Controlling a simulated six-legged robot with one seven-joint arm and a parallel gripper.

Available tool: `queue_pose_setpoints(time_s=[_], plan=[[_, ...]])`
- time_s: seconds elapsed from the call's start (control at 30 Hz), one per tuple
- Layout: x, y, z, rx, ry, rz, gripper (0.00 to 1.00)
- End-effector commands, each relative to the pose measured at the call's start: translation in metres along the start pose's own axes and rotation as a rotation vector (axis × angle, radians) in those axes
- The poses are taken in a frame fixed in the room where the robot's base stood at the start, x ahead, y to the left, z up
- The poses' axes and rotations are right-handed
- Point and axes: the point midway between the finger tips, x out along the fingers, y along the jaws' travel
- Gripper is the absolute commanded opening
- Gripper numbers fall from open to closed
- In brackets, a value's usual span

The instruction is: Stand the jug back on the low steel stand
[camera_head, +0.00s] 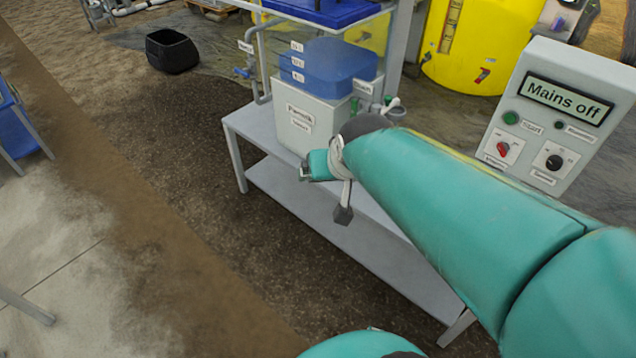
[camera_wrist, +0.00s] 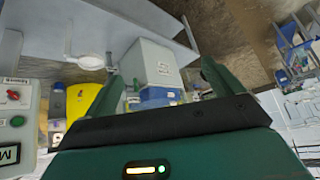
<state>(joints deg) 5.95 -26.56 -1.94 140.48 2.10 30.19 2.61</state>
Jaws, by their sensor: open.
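I cannot clearly make out a jug in either view. A low grey steel stand (camera_head: 262,130) with a lower shelf runs across the middle of the head view, partly hidden by my arm. Its grey surface (camera_wrist: 140,20) also shows at the top of the wrist view. A white round item (camera_wrist: 85,61) lies against that surface at upper left; I cannot tell if it is the jug. My gripper (camera_wrist: 160,75) has its two green fingers wide apart with nothing between them. Beyond them is a pale box (camera_wrist: 152,65). In the head view my wrist is beside the stand's near edge.
The labelled pale box (camera_head: 295,125) with a blue vessel (camera_head: 330,68) on top stands on the stand, beside pipes and valves. A control panel (camera_head: 567,115) reading "Mains off" is at right, a yellow tank (camera_head: 480,45) behind. A black tub (camera_head: 171,51) sits on open floor.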

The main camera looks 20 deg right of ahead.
Motion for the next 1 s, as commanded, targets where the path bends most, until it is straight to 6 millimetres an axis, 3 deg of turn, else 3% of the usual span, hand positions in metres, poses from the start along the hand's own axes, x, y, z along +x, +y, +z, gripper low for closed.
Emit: queue_pose_setpoints(time_s=[0.03,0.1,0.3,1.0], plan=[[-0.020,-0.010,0.011,-0.043,-0.017,-0.014,0.92],[-0.041,-0.019,0.030,-0.095,-0.055,-0.025,0.92],[-0.076,-0.029,0.065,-0.187,-0.126,-0.035,0.92],[-0.081,-0.029,0.071,-0.199,-0.139,-0.035,0.92]])
